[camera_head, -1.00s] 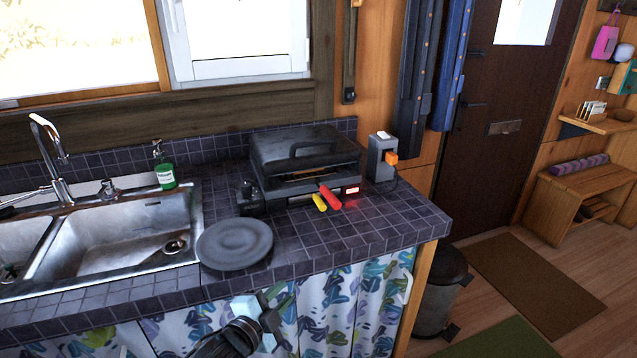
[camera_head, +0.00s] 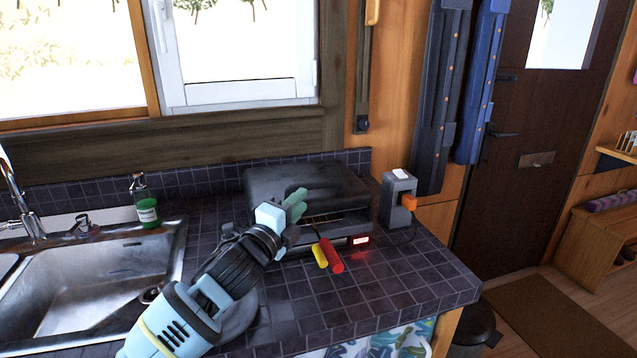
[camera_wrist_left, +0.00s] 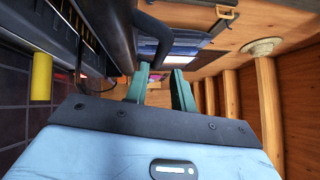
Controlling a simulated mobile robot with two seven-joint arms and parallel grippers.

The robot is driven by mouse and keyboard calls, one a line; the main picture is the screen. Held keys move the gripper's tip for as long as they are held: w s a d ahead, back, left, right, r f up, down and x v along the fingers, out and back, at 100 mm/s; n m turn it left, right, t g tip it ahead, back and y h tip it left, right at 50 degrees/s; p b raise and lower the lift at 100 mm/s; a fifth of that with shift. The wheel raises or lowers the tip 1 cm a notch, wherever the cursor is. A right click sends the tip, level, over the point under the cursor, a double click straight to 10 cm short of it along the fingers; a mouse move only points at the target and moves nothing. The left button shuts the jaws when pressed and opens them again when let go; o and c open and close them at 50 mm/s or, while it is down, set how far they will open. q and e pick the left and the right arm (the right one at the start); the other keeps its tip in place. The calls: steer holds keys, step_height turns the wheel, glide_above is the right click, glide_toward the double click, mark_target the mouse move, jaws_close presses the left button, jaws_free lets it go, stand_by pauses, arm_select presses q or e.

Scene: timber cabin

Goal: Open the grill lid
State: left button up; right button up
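The dark grill (camera_head: 305,187) stands on the tiled counter, its lid down over the base with a narrow gap at the front where the grate shows. My left gripper (camera_head: 295,203) is in front of the lid and hides most of its handle. In the left wrist view, the green fingers (camera_wrist_left: 160,70) are apart. The dark curved handle (camera_wrist_left: 150,24) shows just beyond the fingertips; I cannot tell whether they touch it. My right gripper is not in view.
A yellow handle (camera_head: 320,256) and a red handle (camera_head: 332,256) stick out at the grill's front. A grey plate (camera_head: 242,318) lies partly under my left arm. A socket box (camera_head: 397,199) stands right of the grill. The sink (camera_head: 85,285) and soap bottle (camera_head: 146,208) are left.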

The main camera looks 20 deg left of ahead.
mark_target(313, 188)
arm_select(q)
steer(key=shift+w+r, duration=0.15)
steer(key=shift+w, duration=0.1)
steer(key=shift+x, duration=3.55)
steer(key=shift+d, duration=0.1)
steer(key=shift+c, duration=0.5)
jaws_close()
